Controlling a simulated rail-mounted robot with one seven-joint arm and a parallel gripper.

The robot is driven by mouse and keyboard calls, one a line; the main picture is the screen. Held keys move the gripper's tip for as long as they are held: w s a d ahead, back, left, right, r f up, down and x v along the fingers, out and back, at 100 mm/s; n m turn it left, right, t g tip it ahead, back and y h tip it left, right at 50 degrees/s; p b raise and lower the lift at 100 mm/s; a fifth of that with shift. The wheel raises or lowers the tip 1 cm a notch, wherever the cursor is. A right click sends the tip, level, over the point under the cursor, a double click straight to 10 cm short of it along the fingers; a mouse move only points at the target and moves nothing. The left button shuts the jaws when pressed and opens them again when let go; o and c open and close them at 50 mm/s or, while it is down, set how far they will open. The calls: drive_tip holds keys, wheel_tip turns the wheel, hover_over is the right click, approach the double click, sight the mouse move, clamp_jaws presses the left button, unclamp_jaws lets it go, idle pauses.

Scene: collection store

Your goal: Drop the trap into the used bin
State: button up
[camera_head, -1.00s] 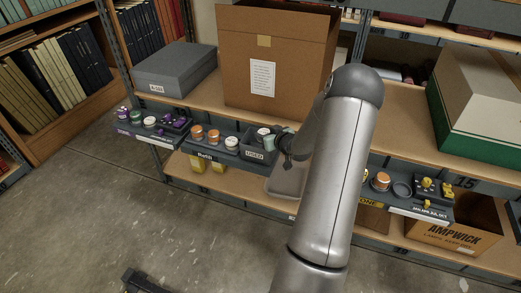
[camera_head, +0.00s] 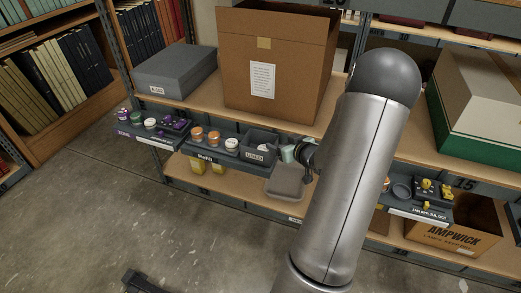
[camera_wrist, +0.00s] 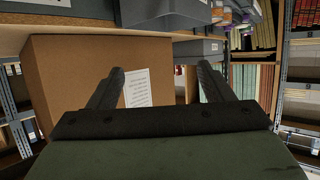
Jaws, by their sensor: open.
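The used bin (camera_head: 247,143) is a small dark grey open box labelled USED, on the shelf-edge tray in the head view. A small pale shape, which looks like the trap (camera_head: 265,147), shows low inside it; its detail is too small to read. My gripper (camera_head: 288,153) is just right of the bin, partly hidden by my arm. In the wrist view my gripper (camera_wrist: 160,73) has its two dark fingers wide apart with nothing between them.
Left of the bin, the Refill tray holds orange pots (camera_head: 214,136) and a white one (camera_head: 232,144). A tall cardboard box (camera_head: 290,65) stands behind on the shelf. A grey box (camera_head: 175,72) is at the left.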

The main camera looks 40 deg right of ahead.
drive_tip(key=v, duration=0.6)
drive_tip(key=shift+s, duration=0.2)
drive_tip(key=w+a+r+g+h+p, duration=0.2)
drive_tip(key=a+r+g+p, duration=0.45)
drive_tip(key=a, duration=0.65)
drive_tip(key=s+a+r+n+g+y+p, duration=0.1)
drive_tip(key=s+a+r+g+y, duration=0.1)
drive_tip(key=s+a, duration=0.6)
drive_tip(key=s+a+r+g+y, duration=0.1)
drive_tip(key=s+a+r+g, duration=0.3)
drive_tip(key=a, duration=0.9)
drive_tip(key=s+r, duration=0.3)
drive_tip(key=s, duration=0.1)
drive_tip(key=shift+a+n+y+p, duration=0.3)
drive_tip(key=shift+n+y+p, duration=0.1)
drive_tip(key=shift+s+d+g, duration=0.1)
drive_tip(key=shift+g, duration=0.15)
